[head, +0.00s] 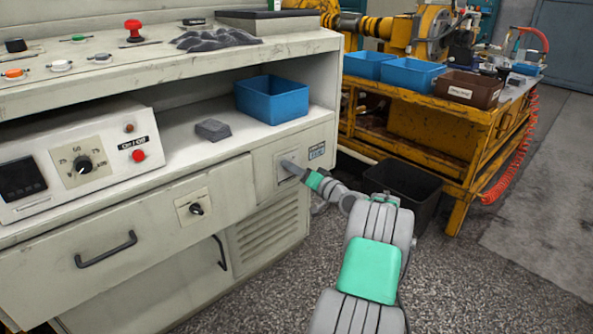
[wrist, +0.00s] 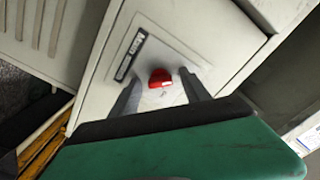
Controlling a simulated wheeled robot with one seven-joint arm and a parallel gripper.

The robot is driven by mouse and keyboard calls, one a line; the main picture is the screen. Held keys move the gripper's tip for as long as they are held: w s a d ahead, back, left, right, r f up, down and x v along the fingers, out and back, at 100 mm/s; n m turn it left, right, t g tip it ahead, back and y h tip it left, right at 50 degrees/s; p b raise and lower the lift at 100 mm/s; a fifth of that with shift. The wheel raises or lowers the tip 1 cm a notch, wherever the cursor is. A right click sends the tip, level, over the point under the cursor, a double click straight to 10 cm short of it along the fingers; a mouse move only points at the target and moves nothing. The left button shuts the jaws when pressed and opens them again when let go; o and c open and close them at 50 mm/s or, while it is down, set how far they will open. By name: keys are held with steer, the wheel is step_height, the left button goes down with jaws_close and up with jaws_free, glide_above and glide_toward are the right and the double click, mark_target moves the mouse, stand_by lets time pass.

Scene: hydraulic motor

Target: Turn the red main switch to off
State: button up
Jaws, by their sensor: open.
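The red main switch (wrist: 160,78) is a round red knob on a light plate with a dark label strip, on the front panel of the grey cabinet. In the wrist view my gripper (wrist: 160,88) is open, with one dark finger on each side of the knob and a gap showing on both sides. The fingers point at the panel. I cannot tell how deep they reach along the knob. In the head view my gripper (head: 291,168) is at the square panel plate (head: 284,158) and hides the red switch.
The cabinet also has a black rotary knob (head: 196,209), a drawer handle (head: 106,250) and a red on/off button (head: 138,156). A blue bin (head: 271,99) sits on the shelf above.

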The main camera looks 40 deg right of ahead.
steer(key=s+p, duration=0.2)
steer(key=s, duration=0.6)
steer(key=shift+p, duration=0.35)
steer(key=shift+w+d, duration=0.1)
steer(key=shift+d, duration=0.05)
